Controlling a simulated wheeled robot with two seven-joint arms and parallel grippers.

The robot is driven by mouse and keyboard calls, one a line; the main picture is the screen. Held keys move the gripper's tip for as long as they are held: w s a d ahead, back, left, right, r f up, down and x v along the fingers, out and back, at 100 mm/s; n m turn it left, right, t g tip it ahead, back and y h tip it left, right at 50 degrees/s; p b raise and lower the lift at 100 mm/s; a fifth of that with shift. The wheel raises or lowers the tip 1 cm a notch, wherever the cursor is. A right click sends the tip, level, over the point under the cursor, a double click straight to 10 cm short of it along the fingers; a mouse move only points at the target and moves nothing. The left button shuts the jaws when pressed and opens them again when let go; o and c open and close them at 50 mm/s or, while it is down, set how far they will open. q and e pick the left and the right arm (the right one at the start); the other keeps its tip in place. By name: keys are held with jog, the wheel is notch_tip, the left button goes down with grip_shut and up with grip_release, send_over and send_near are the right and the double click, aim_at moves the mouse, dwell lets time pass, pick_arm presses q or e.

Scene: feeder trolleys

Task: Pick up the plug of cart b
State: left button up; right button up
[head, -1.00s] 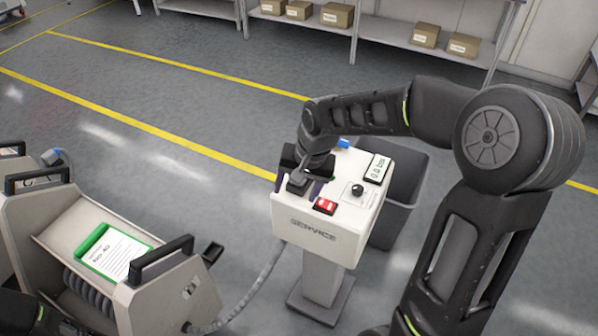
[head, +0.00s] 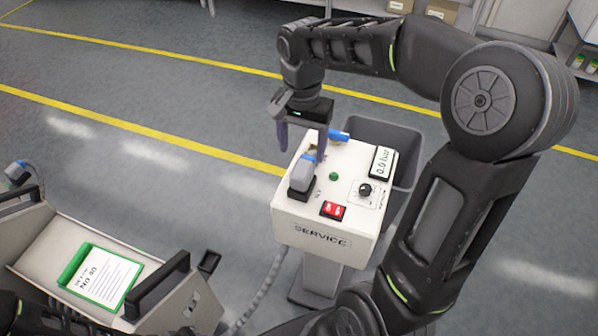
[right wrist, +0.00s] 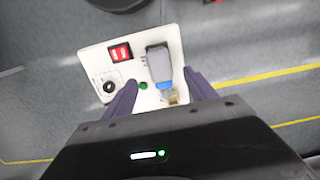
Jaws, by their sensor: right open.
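A grey plug (head: 302,174) with a blue collar and a brass-coloured end sits on top of the white service box (head: 322,240), at its left side. It also shows in the right wrist view (right wrist: 158,65). My right gripper (head: 302,148) is open and empty, just above and behind the plug. In the right wrist view its fingers (right wrist: 161,92) stand on either side of the brass end, apart from it. A second grey-and-blue plug (head: 18,172) is at the far left on a cart. No cart letter is readable. My left gripper is not in view.
The box carries a red switch (head: 333,210), a black knob (head: 365,190), a gauge (head: 383,162) and a blue fitting (head: 339,135). A dark bin (head: 403,140) stands behind it. A beige cart (head: 52,228) with a green-edged sheet (head: 100,277) is at lower left.

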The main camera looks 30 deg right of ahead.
aim_at(302, 168)
jog(key=shift+w+f, duration=0.1)
jog(key=shift+f, duration=1.25)
notch_tip(302, 168, down, 5)
jog(key=shift+f+p, duration=0.1)
jog(key=shift+p, duration=0.45)
jog(key=shift+c, duration=0.4)
grip_shut()
